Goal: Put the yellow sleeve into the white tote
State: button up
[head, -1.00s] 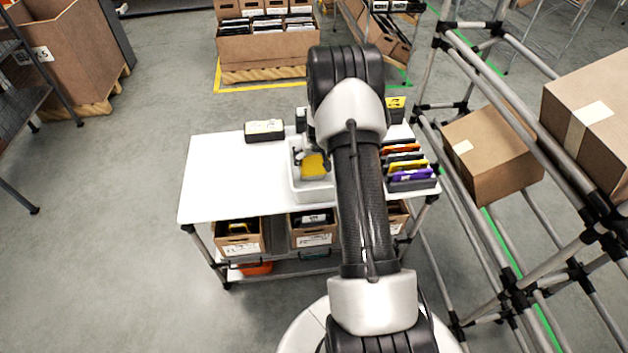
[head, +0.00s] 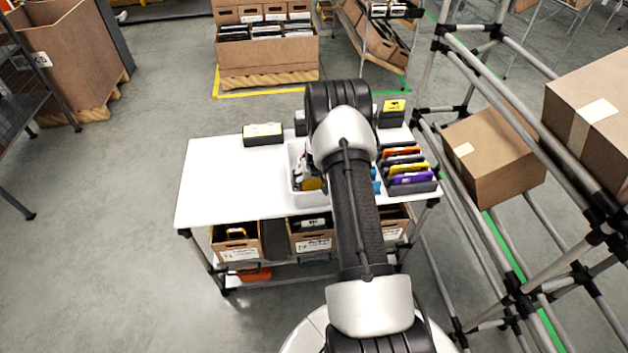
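The white tote (head: 297,186) stands on the white table, its right side hidden behind my arm. A yellow sleeve (head: 312,184) shows at the tote, low beside its near wall and partly covered. My gripper (head: 303,177) is just above or inside the tote at the sleeve. My wrist hides most of it, so I cannot see whether its fingers are open or shut on the sleeve. Another yellow sleeve (head: 408,169) stands in the dark rack (head: 413,188) on the right, among orange, dark and purple ones.
A dark box with a pale top (head: 262,134) lies at the table's back edge. A dark holder with a yellow label (head: 393,113) stands at the back right. A blue item (head: 376,181) shows beside my arm. The table's left part (head: 220,180) is clear.

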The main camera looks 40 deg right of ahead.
jog(key=o, duration=0.8)
jog(key=shift+f, duration=0.15)
jog(key=shift+r, duration=0.25)
jog(key=s+a+r+n+p, duration=0.1)
jog(key=s+a+r, duration=0.2)
jog(key=a+r, duration=0.65)
jog(key=s+a+r+n+y+p, duration=0.1)
jog(key=s+a+r, duration=0.25)
jog(key=r, duration=1.05)
jog(key=s+a+r+n+p, duration=0.1)
jog(key=s+a+r, duration=0.1)
jog(key=a+r, duration=0.7)
jog(key=s+a+r+n, duration=0.1)
jog(key=s+a+r, duration=0.2)
jog(key=s, duration=0.4)
jog(key=s+a+r+n+y, duration=0.1)
jog(key=s+a+r, duration=0.2)
jog(key=s+a, duration=0.2)
jog(key=s+a+r+n, duration=0.1)
jog(key=s+a+r, duration=0.2)
jog(key=s, duration=0.8)
jog(key=shift+a+r+t, duration=0.3)
jog(key=shift+a+r, duration=0.1)
jog(key=shift+r, duration=0.2)
jog(key=shift+w, duration=0.1)
